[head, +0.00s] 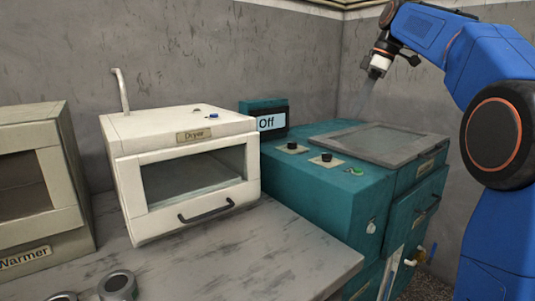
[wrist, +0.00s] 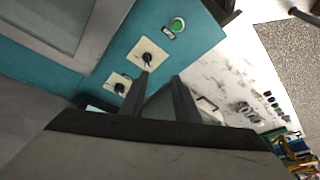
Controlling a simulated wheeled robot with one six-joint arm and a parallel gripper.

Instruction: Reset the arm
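My blue arm reaches in from the right in the head view. My gripper (head: 367,97) hangs in the air above the teal machine (head: 330,195), near the wall and above the machine's grey framed lid (head: 385,143). In the wrist view two dark fingers of my gripper (wrist: 160,76) stand apart, with background showing between them. It is open and holds nothing. The teal machine (wrist: 190,45) also shows in the wrist view, with black knobs and a green button.
A white dryer (head: 190,165) with its door shut stands on the grey worktop (head: 250,250) left of the machine. A warmer (head: 40,190) is at far left. Dark round objects (head: 117,285) lie at the front. A display (head: 271,122) reads "Off". Air around my gripper is clear.

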